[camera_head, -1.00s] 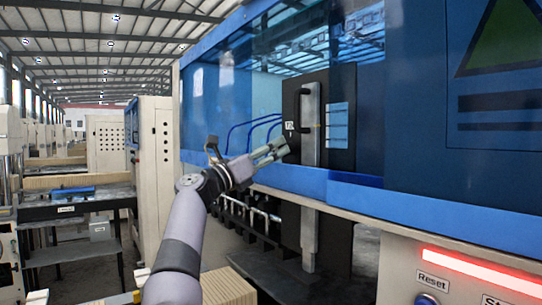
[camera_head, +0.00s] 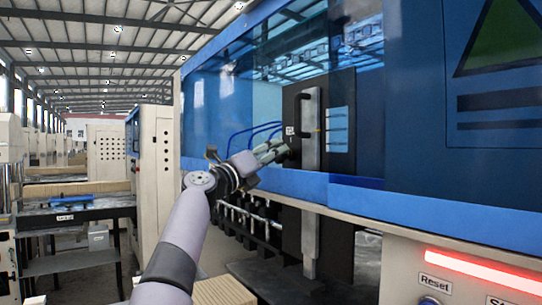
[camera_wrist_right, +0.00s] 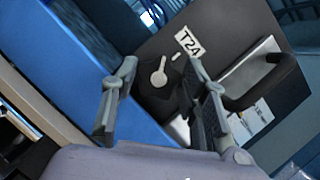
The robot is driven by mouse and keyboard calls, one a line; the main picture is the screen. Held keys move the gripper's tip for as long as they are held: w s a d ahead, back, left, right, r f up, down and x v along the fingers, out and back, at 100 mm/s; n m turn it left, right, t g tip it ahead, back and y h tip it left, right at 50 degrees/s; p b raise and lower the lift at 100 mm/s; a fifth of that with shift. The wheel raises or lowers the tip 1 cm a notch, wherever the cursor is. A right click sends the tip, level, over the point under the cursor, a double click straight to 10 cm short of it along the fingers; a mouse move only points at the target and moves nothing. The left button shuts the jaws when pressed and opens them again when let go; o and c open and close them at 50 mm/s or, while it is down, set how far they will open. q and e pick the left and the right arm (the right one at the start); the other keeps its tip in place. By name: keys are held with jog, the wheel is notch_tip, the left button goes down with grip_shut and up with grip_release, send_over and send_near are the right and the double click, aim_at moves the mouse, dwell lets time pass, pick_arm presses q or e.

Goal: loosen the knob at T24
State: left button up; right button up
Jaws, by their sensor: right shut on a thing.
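The T24 label (camera_wrist_right: 190,42) is a white tag on a dark panel in the right wrist view; it is tiny in the head view (camera_head: 289,131). Beside it is a dark knob (camera_wrist_right: 157,88) with a light, round-ended centre piece. My left gripper is not in view.
A dark handle (camera_wrist_right: 262,88) stands out from the panel close to the right finger. The blue machine frame (camera_head: 300,187) runs below the gripper. Blue hoses (camera_head: 240,133) hang behind. A control panel with a Reset button (camera_head: 428,300) is at the lower right.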

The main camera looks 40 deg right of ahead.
jog(key=o, duration=1.1)
jog(key=shift+d, duration=0.1)
jog(key=shift+o, duration=0.2)
jog(key=w+v, duration=0.1)
jog(key=v, duration=0.6)
jog(key=shift+s+a, duration=0.3)
jog(key=shift+s, duration=0.2)
jog(key=shift+f, duration=0.15)
